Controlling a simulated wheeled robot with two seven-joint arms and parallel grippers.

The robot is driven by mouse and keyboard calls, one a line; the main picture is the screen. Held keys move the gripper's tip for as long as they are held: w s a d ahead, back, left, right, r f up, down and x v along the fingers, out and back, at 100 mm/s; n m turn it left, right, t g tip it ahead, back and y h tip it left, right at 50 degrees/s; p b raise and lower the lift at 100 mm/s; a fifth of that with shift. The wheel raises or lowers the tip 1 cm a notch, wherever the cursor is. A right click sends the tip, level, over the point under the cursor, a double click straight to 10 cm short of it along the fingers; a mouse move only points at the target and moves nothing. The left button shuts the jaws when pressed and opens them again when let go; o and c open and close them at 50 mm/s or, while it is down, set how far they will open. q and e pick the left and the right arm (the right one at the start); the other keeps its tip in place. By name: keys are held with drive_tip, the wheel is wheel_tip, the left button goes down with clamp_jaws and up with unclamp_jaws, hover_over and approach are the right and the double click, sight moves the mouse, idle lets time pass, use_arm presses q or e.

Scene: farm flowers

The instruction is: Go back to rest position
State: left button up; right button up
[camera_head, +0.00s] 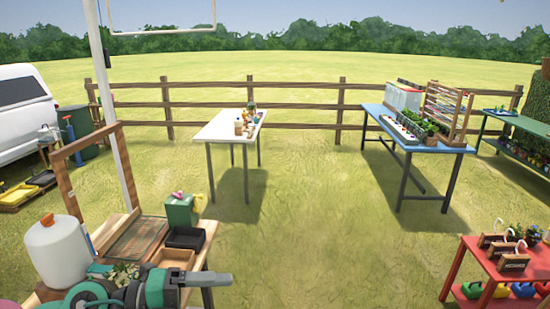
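My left arm (157,285), in teal and dark grey, reaches in at the bottom left over the front of a wooden workbench (212,232). Its dark end (212,279) points right, past the bench. I cannot make out two fingers there, nor whether it holds anything. My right gripper is not in view.
The bench holds a white jug (58,252), a green box (180,212) and a dark tray (186,238). A white table (220,128) and blue table (440,143) stand farther back. A red stand (493,268) is at right. Grass between them is clear.

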use_arm(q)
drive_tip(key=w+a+r+n+t+y, duration=0.1)
drive_tip(key=w+a+n+t+y, duration=0.1)
drive_tip(key=n+t, duration=0.65)
drive_tip(key=w+a+r+n+t+y, duration=0.1)
drive_tip(key=w+r+n+t, duration=0.15)
drive_tip(key=n+t, duration=0.55)
drive_tip(key=s+a+f+n+g+y, duration=0.1)
drive_tip(key=a+f+n+g+y, duration=0.1)
drive_tip(key=a+f+n+y, duration=0.35)
drive_tip(key=s+a+f+n+g+y, duration=0.1)
drive_tip(key=a+f+n+g+y, duration=0.2)
drive_tip(key=f+n+y, duration=0.6)
drive_tip(key=s+f+g+h, duration=0.2)
drive_tip(key=s+f+g, duration=0.9)
drive_tip(key=s+f, duration=0.85)
wheel_tip(320, 180, down, 31)
drive_tip(key=s+g, duration=0.1)
drive_tip(key=g, duration=0.1)
drive_tip(key=s+a+f, duration=0.2)
drive_tip(key=s+f, duration=0.7)
drive_tip(key=s+a+f, duration=0.2)
drive_tip(key=s+f, duration=0.8)
drive_tip(key=shift+a+g, duration=0.15)
drive_tip(key=shift+g, duration=0.2)
drive_tip(key=shift+y, duration=0.25)
